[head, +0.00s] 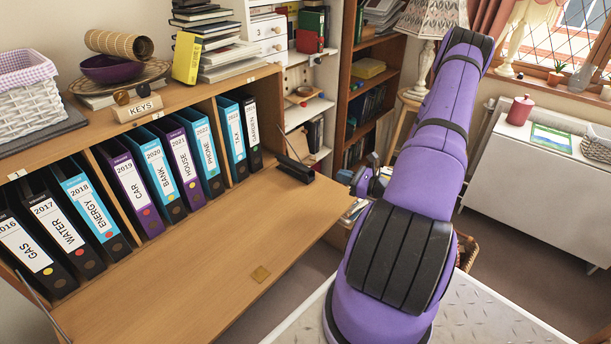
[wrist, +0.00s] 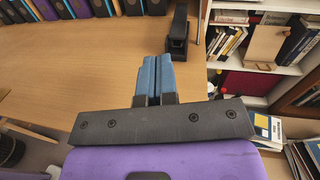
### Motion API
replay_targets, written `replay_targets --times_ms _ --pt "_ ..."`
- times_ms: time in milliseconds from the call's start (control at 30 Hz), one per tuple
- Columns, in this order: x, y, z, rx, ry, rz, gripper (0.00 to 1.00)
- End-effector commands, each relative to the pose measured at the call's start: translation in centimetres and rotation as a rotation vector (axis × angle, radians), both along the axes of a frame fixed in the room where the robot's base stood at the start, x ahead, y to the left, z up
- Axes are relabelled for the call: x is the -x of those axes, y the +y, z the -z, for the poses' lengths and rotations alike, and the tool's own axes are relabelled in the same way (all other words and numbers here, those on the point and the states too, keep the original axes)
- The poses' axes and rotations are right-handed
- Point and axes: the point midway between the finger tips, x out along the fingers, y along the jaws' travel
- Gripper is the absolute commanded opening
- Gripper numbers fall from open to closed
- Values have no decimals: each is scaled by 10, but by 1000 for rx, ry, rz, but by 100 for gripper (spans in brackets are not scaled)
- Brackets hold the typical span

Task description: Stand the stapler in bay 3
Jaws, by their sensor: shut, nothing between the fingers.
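The black stapler (head: 295,170) lies on the open wooden flap near its right end, in front of the right-hand bay. In the wrist view the stapler (wrist: 178,38) is just beyond my fingertips and slightly right, apart from them. My gripper (wrist: 153,60) is shut and empty, its blue fingers together over the flap's right end. The right-hand bay, apparently bay 3, holds blue and black binders (head: 233,134) marked TAX and GARDEN. Its number is too small to read.
The wooden flap (head: 210,265) is mostly clear, with a small brass plate at its front. Other bays hold several upright binders (head: 133,190). A thin stay stands beside the stapler. A white shelf unit (head: 312,108) adjoins on the right.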

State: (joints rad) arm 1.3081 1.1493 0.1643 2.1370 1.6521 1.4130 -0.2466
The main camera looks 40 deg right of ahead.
Motion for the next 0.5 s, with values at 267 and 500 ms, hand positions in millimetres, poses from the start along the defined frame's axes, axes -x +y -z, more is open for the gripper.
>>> replay_targets --times_ms 267,500 --pt "26 -21 46 -94 -1 187 0" --pt "9 -20 48 -99 -2 196 0"
